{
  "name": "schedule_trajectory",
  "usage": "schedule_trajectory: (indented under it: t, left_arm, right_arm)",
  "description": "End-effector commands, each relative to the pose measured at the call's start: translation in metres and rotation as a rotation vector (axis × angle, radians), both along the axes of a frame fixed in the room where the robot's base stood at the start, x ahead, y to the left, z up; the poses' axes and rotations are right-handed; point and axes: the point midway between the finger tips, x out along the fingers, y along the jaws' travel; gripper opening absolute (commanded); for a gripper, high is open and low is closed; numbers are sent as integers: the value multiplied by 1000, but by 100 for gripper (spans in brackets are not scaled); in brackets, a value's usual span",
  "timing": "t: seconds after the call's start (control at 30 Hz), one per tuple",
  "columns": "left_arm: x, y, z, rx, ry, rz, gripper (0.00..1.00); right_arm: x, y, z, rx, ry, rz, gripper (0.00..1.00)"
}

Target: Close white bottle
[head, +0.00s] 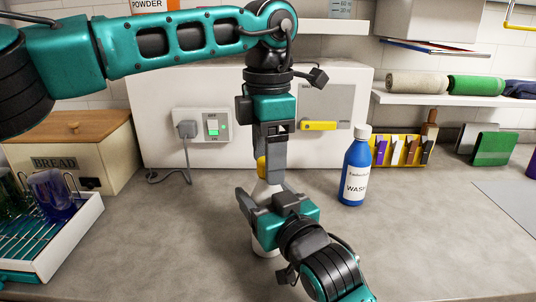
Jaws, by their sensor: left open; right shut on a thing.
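The white bottle (265,249) stands on the grey counter in the middle of the head view, mostly hidden behind my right gripper. A yellow part (261,168) shows at its top, partly covered by my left gripper. I cannot tell whether this yellow part is seated on the bottle. My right gripper (257,203) reaches in from the lower right and is shut on the white bottle's body. My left gripper (269,176) points down from above, open, with its fingers at the yellow part. Any gap between them is hard to see.
A blue bottle (355,172) with a white cap stands right of the grippers. A yellow rack (398,151) is behind it. A bread box (72,150) and a white dish rack (58,240) stand left. A white cabinet with a socket (203,125) is behind. The front counter is clear.

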Motion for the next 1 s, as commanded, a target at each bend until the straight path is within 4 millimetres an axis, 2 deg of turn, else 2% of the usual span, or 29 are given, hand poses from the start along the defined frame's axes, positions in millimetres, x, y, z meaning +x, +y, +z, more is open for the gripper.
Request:
schedule_trajectory:
  t: [0.17,0.27,0.7,0.83,1.0]
  left_arm:
    - [0,0,2,-1,-1,0,66]
    - [0,-1,11,0,-2,1,66]
    - [0,-1,99,-2,-2,1,66]
    - [0,-1,113,-1,-1,0,66]
    - [0,0,120,0,0,0,66]
  right_arm:
    - [0,0,-1,-1,2,0,0]
    - [0,0,-1,-1,2,0,0]
    - [0,0,-1,-1,2,0,0]
    - [0,0,-1,-1,2,0,0]
    - [0,0,-1,-1,2,0,0]
